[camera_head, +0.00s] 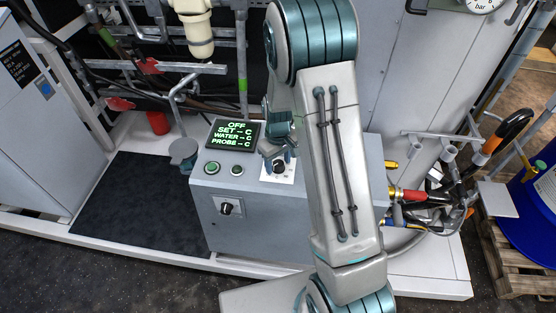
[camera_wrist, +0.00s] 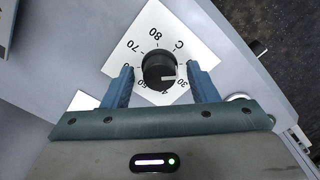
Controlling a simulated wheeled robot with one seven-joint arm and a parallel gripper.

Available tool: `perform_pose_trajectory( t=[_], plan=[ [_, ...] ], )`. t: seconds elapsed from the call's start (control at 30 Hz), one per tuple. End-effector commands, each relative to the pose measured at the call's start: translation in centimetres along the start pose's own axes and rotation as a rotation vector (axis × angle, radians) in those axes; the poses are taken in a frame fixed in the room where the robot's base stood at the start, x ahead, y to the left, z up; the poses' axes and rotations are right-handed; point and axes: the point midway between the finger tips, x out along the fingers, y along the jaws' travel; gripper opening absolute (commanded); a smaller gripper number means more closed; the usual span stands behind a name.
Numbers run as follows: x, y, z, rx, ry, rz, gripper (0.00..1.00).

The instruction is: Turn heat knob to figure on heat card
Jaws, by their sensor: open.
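The heat knob (camera_wrist: 157,68) is black and round with a white pointer mark, on a white dial plate (camera_wrist: 150,35) printed with figures up to 80 and a C. The mark points right in the wrist view, near the 30. My gripper (camera_wrist: 160,70) is open, with one blue finger on each side of the knob; whether they touch it I cannot tell. In the head view my gripper (camera_head: 278,160) is over the dial plate (camera_head: 280,174) on top of the grey control box. I cannot identify a heat card with a readable figure.
The control box (camera_head: 250,205) has a display (camera_head: 235,134) reading OFF, SET - C, WATER - C and PROBE - C. Hoses and fittings (camera_head: 430,195) crowd the right.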

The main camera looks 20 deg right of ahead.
Motion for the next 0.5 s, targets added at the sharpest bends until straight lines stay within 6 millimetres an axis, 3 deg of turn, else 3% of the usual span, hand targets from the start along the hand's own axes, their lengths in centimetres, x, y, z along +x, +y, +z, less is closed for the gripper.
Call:
perform_pose_trajectory(
  t=[0.23, 0.4, 0.5],
  plan=[
    [0.03, 0.01, -0.01, 0.000, 0.000, 0.000, 0.50],
    [0.02, 0.01, -0.01, 0.000, 0.000, 0.000, 0.08],
    [0.01, 0.00, -0.01, 0.000, 0.001, 0.000, 0.09]
  ],
)
